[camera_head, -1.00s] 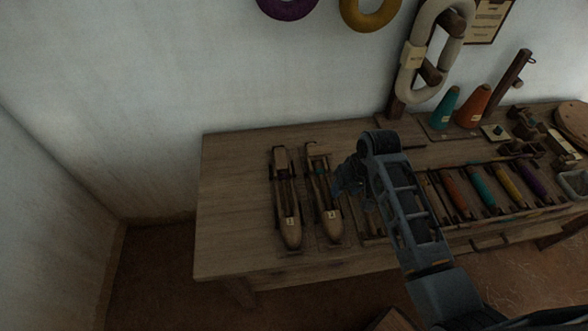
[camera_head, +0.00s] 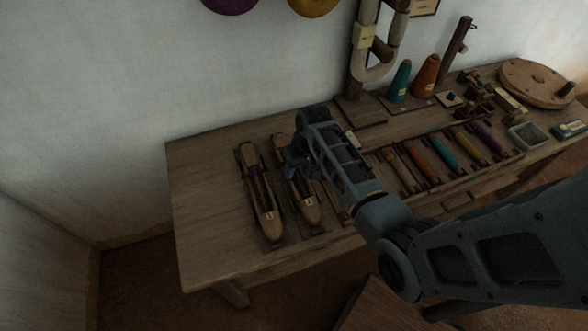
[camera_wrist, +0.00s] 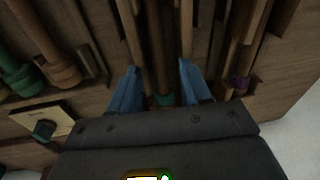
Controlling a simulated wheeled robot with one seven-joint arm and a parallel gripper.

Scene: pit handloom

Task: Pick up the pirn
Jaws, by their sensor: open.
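My gripper (camera_wrist: 158,90) is open in the wrist view, its two blue fingers on either side of a slim dark rod with a teal end, which looks like a pirn (camera_wrist: 165,99) lying in a wooden boat shuttle (camera_wrist: 133,45). No contact with the fingers is visible, and the height gap is unclear. In the head view my gripper (camera_head: 295,160) is over the back part of the right-hand shuttle (camera_head: 308,208) and hides much of it. Several coloured pirns, such as the yellow one (camera_head: 466,146), lie in a rack (camera_head: 436,181) to the right.
A second shuttle (camera_head: 264,197) lies close on the left, with a purple bit (camera_wrist: 240,84) in the wrist view. Cones (camera_head: 425,78) and a round wooden disc (camera_head: 535,85) stand further right. The left tabletop (camera_head: 208,190) is clear; the wall is behind.

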